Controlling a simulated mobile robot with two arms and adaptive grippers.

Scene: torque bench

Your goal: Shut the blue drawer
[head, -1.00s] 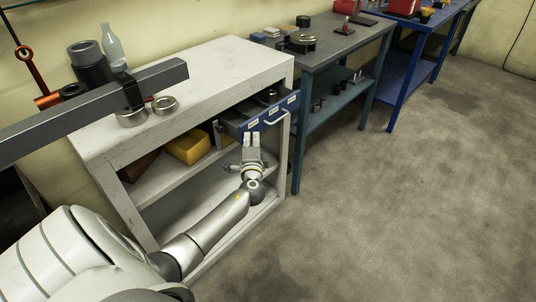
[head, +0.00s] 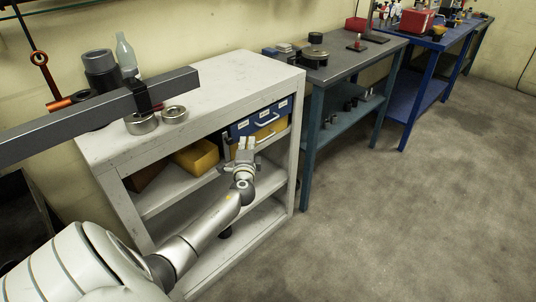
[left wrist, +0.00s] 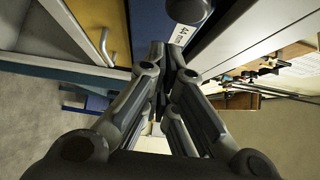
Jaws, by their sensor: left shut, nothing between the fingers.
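The blue drawer (head: 257,121), with white labels and a pale handle, sits under the top of the white bench (head: 205,90). Its front looks about level with the bench's front edge, and its inside is hidden. My left gripper (head: 246,143) is shut and empty, just in front of the drawer's lower left part. In the left wrist view the blue front (left wrist: 152,22) with a label lies right before my fingertips (left wrist: 162,58); they look close to it, but I cannot tell whether they touch. My right gripper is out of view.
A yellow bin (head: 197,157) stands on the shelf left of the drawer, and another yellow surface (head: 270,131) shows beneath the drawer. A grey bar (head: 90,113) crosses at the left. The floor (head: 400,220) to the right is clear.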

